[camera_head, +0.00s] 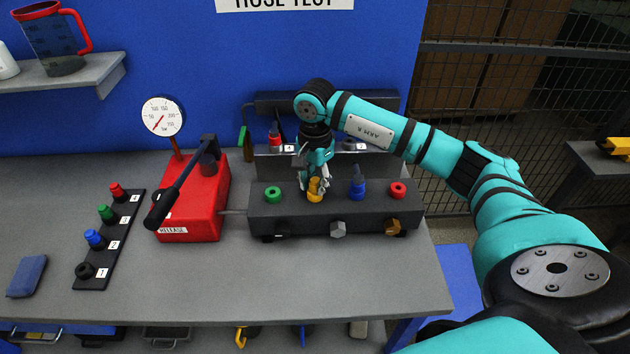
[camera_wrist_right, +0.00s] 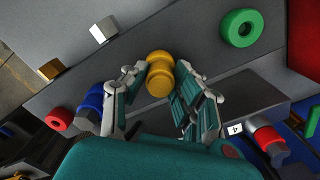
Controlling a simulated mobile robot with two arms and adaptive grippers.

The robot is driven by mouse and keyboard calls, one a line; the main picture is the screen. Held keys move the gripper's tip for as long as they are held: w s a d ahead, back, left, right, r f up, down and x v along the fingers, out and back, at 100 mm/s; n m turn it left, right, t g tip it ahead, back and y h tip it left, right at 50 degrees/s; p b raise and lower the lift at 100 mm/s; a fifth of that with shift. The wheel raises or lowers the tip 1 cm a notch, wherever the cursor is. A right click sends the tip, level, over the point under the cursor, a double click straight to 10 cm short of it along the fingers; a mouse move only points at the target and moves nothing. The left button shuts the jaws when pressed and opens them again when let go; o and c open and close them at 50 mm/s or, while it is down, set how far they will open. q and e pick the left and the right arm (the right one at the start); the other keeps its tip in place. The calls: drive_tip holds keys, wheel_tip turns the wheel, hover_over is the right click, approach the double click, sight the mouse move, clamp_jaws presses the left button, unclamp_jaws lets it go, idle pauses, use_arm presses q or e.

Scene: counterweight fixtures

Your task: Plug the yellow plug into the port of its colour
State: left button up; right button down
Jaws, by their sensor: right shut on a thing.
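The yellow plug (camera_head: 314,184) is upright between the fingertips of my right gripper (camera_head: 316,178), at the yellow port (camera_head: 315,197) of the dark block (camera_head: 330,217). In the right wrist view the fingertips (camera_wrist_right: 163,82) close on the yellow plug (camera_wrist_right: 159,83) from both sides. The fingers partly hide the port, and I cannot tell how deep the plug sits in it. My left gripper is not in view.
A blue plug (camera_head: 357,187) stands in the block just right of my gripper. The green port (camera_head: 273,194) and red port (camera_head: 397,189) are empty. A red pump (camera_head: 194,208) with a black lever stands left. A strip (camera_head: 124,234) holds several coloured caps.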

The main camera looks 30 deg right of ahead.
sight(315, 180)
idle(0.3)
drive_tip(key=shift+f+b, duration=0.15)
drive_tip(key=shift+b, duration=0.2)
drive_tip(key=shift+s, duration=0.1)
drive_tip(key=c, duration=1)
unclamp_jaws()
drive_tip(key=shift+f, duration=0.1)
drive_tip(key=shift+o, duration=0.2)
drive_tip(key=shift+r+p, duration=2.75)
drive_tip(key=shift+r, duration=2.4)
